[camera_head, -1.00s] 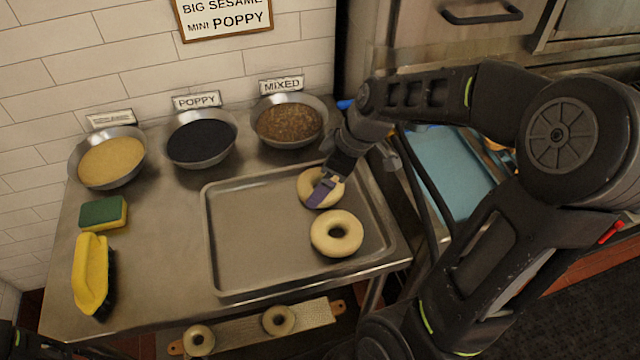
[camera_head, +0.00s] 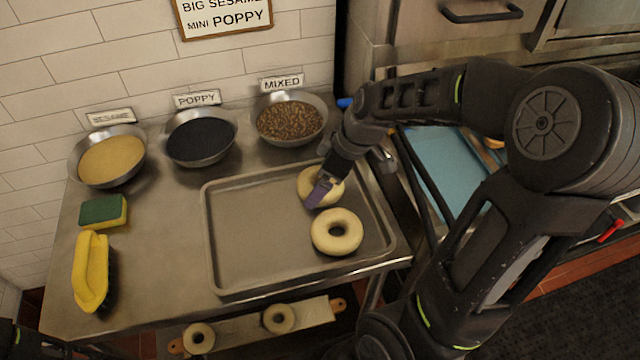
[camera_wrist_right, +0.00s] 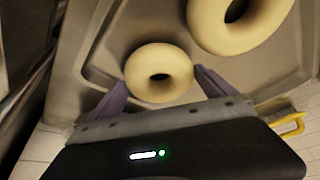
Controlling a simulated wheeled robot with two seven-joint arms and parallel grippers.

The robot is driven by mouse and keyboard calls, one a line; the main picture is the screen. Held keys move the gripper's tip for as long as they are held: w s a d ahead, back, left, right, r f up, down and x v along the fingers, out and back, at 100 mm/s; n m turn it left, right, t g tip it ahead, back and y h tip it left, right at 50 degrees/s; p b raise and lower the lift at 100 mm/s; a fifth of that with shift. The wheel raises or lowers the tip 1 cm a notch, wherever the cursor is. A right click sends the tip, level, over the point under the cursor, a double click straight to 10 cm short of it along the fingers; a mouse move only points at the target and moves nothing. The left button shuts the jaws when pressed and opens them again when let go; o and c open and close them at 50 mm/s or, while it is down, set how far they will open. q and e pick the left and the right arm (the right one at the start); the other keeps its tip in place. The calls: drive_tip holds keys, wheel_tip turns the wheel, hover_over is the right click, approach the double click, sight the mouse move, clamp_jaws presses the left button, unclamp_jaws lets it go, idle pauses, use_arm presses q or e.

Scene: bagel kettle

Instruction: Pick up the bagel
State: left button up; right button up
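A pale ring-shaped bagel (camera_head: 308,180) lies at the back right of the metal tray (camera_head: 232,240). My right gripper (camera_head: 322,190) is over it, one purple finger on the near side and the other hidden in the head view. In the right wrist view the small bagel (camera_wrist_right: 158,88) sits between the two fingertips of my right gripper (camera_wrist_right: 160,78). The fingers stand wide apart, very close to its sides; I cannot tell if they touch it. A larger bagel (camera_head: 336,248) lies just in front on the tray. My left gripper is not in view.
Bowls of sesame (camera_head: 110,160), poppy (camera_head: 200,138) and mixed topping (camera_head: 290,120) stand along the wall. A sponge (camera_head: 103,211) and a yellow brush (camera_head: 90,270) lie at the left. A board with two bagels (camera_head: 240,330) is below. The tray's left half is empty.

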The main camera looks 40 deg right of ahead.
drive_tip(key=c, duration=0.6)
drive_tip(key=shift+c, duration=0.2)
wheel_tip(320, 180, up, 10)
idle(0.8)
drive_tip(key=w+a+f+m+t+h, duration=0.1)
drive_tip(key=w+a+m, duration=0.5)
drive_tip(key=w+a, duration=0.6)
drive_tip(key=shift+w+a+f+m+h, duration=0.25)
drive_tip(key=shift+w+a+m+h, duration=0.15)
drive_tip(key=shift+h, duration=0.4)
drive_tip(key=shift+s, duration=0.1)
